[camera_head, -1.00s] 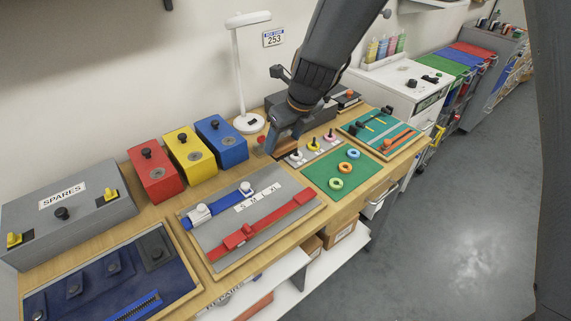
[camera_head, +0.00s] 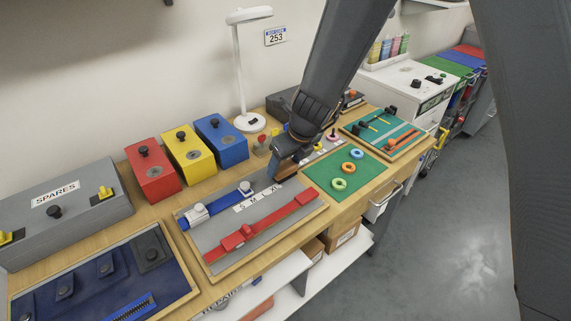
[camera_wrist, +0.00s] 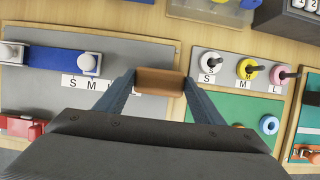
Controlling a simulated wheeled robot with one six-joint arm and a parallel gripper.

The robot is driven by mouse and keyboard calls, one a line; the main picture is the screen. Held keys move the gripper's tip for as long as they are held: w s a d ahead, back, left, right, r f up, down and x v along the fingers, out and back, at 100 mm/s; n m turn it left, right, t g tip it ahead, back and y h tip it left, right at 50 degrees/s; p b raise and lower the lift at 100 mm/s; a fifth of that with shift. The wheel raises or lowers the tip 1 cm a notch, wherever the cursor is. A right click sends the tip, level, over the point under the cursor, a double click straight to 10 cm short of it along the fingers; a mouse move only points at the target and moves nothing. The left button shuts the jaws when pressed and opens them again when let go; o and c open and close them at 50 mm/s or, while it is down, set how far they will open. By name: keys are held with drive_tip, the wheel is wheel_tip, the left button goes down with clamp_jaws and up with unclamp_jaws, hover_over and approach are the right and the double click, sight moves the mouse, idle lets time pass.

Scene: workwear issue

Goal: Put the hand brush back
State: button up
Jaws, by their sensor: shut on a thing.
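My gripper (camera_head: 283,170) is over the right end of the grey board with the blue and red straps (camera_head: 225,248). In the wrist view its two fingers are closed on a brown, wood-coloured block, which I take to be the hand brush (camera_wrist: 160,81). Only its smooth brown face shows; any bristles are hidden. It is above the grey board, right of the S M L label strip (camera_wrist: 88,83). I cannot tell whether it touches the board. In the head view my gripper mostly hides it.
A green mat with rings (camera_head: 322,181) and a pegged size strip lie to the right. Red (camera_head: 152,171), yellow (camera_head: 188,156) and blue (camera_head: 221,143) boxes and a white lamp (camera_head: 241,80) stand behind. A grey SPARES box (camera_head: 60,215) is at left.

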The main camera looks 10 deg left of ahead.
drive_tip(key=o, duration=1)
drive_tip(key=shift+f, duration=0.15)
drive_tip(key=shift+o, duration=0.2)
drive_tip(key=p+v, duration=0.2)
drive_tip(key=v, duration=1)
drive_tip(key=shift+d, duration=0.1)
drive_tip(key=s+d+n+h, duration=0.1)
drive_tip(key=s+d+n, duration=0.3)
drive_tip(key=d+n, duration=0.4)
drive_tip(key=s+d+n+h, duration=0.1)
drive_tip(key=s+d+n, duration=0.3)
drive_tip(key=d+n, duration=0.5)
drive_tip(key=s+d+r+n+g+h, duration=0.1)
drive_tip(key=s+d+n, duration=0.3)
drive_tip(key=d+n, duration=0.5)
drive_tip(key=shift+s+d, duration=0.25)
drive_tip(key=shift+d, duration=0.85)
